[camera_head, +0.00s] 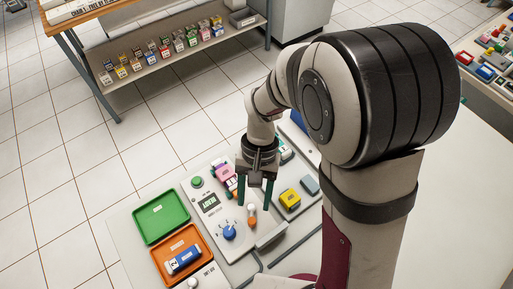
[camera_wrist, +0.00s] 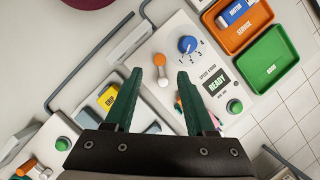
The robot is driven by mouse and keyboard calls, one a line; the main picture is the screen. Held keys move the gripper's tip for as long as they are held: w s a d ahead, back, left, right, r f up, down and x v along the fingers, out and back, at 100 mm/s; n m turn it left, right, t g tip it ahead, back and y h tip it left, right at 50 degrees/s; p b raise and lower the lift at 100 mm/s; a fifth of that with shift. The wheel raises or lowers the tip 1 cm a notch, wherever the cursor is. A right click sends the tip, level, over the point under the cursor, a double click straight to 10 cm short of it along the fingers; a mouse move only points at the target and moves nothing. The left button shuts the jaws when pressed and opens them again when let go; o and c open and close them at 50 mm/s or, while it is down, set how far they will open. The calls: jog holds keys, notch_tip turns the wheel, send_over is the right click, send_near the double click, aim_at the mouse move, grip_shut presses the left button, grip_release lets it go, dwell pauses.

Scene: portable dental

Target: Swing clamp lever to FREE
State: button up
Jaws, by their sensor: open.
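The lever (camera_head: 252,221), with an orange part and a white end, stands on a light control panel (camera_head: 204,225) beside a blue dial (camera_head: 229,231). In the wrist view the lever (camera_wrist: 161,70) lies between and beyond my fingertips, its white end toward my palm and its orange part away. No label beside it is readable, so I cannot tell its marked position. My gripper (camera_head: 254,206) is open, pointing down over the panel, one dark green finger on each side of the lever. It also shows in the wrist view (camera_wrist: 160,75). I cannot tell whether the fingers touch the lever.
The display (camera_wrist: 216,86) reads READY, near a green button (camera_wrist: 235,106). A green tray (camera_head: 161,235) and an orange tray (camera_head: 157,258) holding a blue-and-white part (camera_head: 184,260) lie left. A yellow block (camera_head: 290,199) sits right. A second orange-and-white lever (camera_wrist: 29,167) shows lower left in the wrist view.

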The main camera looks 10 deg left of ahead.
aim_at(252, 219)
jog(key=x, duration=0.6)
jog(key=shift+s+f, duration=0.15)
jog(key=shift+f, duration=0.1)
jog(key=shift+c, duration=0.2)
grip_shut()
